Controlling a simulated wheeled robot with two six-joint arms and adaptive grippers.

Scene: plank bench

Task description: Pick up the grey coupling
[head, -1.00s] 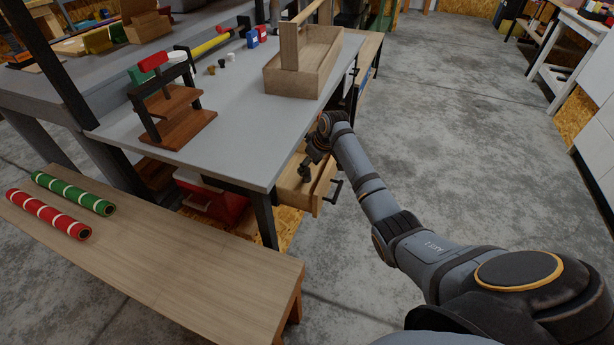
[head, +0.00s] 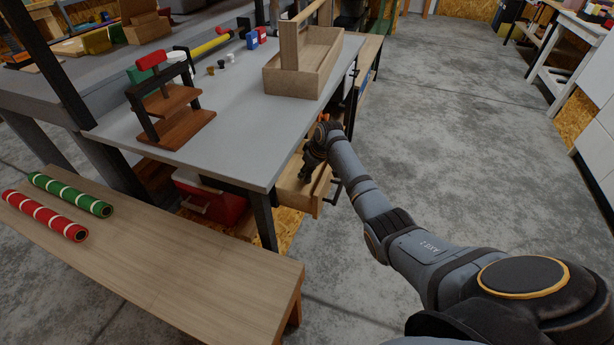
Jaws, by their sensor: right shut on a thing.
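My right gripper (head: 307,172) reaches down into the open wooden drawer (head: 291,193) under the grey bench top. Its fingers are dark and small in the head view. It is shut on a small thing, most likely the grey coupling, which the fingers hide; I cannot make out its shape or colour. My left gripper is not in view.
The bench top (head: 240,110) overhangs the drawer close to my right wrist. An open wooden tote (head: 300,80) stands near its right edge. Several small fittings lie behind the brown stand (head: 178,130).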

